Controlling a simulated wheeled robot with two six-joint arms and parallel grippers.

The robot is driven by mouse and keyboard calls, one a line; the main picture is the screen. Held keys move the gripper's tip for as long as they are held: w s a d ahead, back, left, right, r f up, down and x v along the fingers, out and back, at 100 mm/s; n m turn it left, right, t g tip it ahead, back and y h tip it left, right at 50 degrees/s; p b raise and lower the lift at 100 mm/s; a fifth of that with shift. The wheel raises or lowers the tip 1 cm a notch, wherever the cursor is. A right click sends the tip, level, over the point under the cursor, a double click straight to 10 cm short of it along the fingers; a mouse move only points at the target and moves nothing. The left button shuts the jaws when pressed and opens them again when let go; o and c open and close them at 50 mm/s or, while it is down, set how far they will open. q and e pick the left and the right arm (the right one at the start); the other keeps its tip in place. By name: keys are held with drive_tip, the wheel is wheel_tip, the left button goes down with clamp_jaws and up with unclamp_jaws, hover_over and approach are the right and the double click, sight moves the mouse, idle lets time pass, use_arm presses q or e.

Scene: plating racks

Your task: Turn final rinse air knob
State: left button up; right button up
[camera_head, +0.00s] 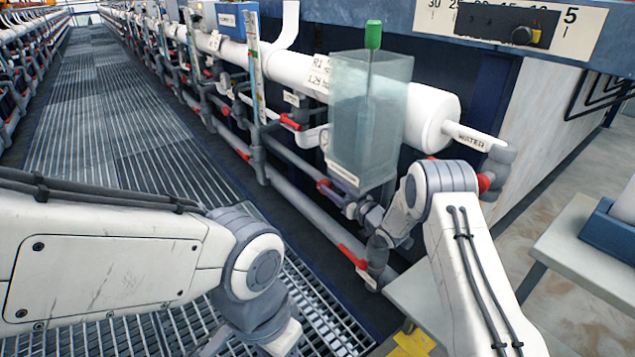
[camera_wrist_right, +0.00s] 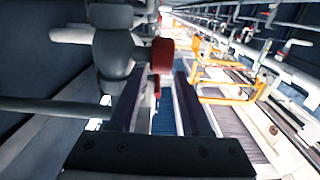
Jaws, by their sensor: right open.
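No readable label names the final rinse air knob, so I cannot tell which control it is. In the right wrist view, a red valve handle (camera_wrist_right: 162,56) stands just ahead of my right gripper (camera_wrist_right: 157,78). Its dark fingers are apart, with the handle in line with the gap between them; contact is not clear. In the head view, red handles show on the pipes (camera_head: 352,257) and behind my right arm (camera_head: 486,183). A black knob with a yellow mark (camera_head: 527,36) sits on a numbered plate at the top right. My left gripper's fingers are outside the frame.
A clear tank with a green-topped rod (camera_head: 372,37) stands by the pipes. A thick white pipe (camera_head: 432,122) ends near a "WATER" label. A grey table (camera_head: 570,250) is at the right. The grated walkway (camera_head: 110,120) at the left is clear.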

drive_tip(key=b+x, duration=0.1)
drive_tip(key=x, duration=0.2)
drive_tip(key=b+x, duration=0.1)
drive_tip(key=x, duration=0.2)
drive_tip(key=shift+f, duration=0.2)
drive_tip(key=shift+b+x, duration=0.5)
drive_tip(key=shift+x, duration=0.3)
drive_tip(key=shift+r, duration=0.15)
clamp_jaws()
drive_tip(key=shift+s+d+r+t+y+b, duration=0.15)
drive_tip(key=shift+t+y+b, duration=0.35)
drive_tip(key=shift+b, duration=0.35)
drive_tip(key=shift+s+d+r+t+y+b, duration=0.1)
drive_tip(key=shift+r+t+y+b, duration=0.15)
drive_tip(key=shift+t+b, duration=0.45)
